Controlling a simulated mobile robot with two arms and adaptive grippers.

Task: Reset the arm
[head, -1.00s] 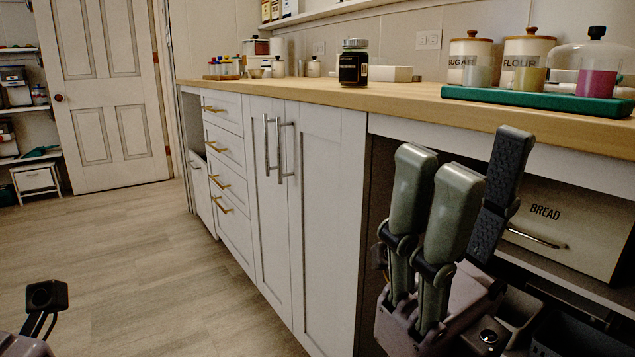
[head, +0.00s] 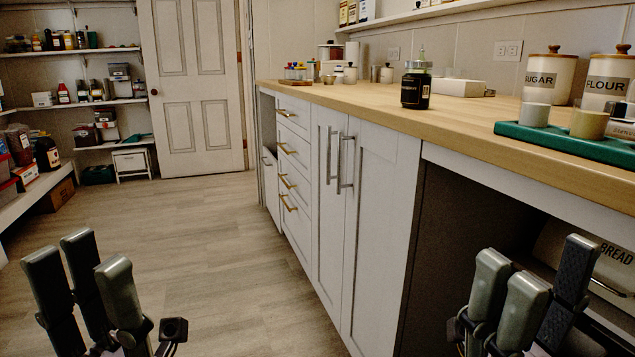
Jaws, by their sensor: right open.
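My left gripper (head: 82,270) is at the lower left of the head view, above the wood floor. Its dark grey fingers point up and stand apart, with nothing between them. My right gripper (head: 538,278) is at the lower right, in front of the open bay under the counter. Its fingers also point up, and it is open and empty. The lower parts of both grippers are cut off by the bottom edge of the picture.
The wooden counter (head: 462,112) with white cabinets (head: 382,220) runs along the right. A dark jar (head: 415,90) and a green tray (head: 555,141) stand on it. The bread box (head: 598,262) is behind my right gripper. The floor (head: 190,225) is clear up to the door.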

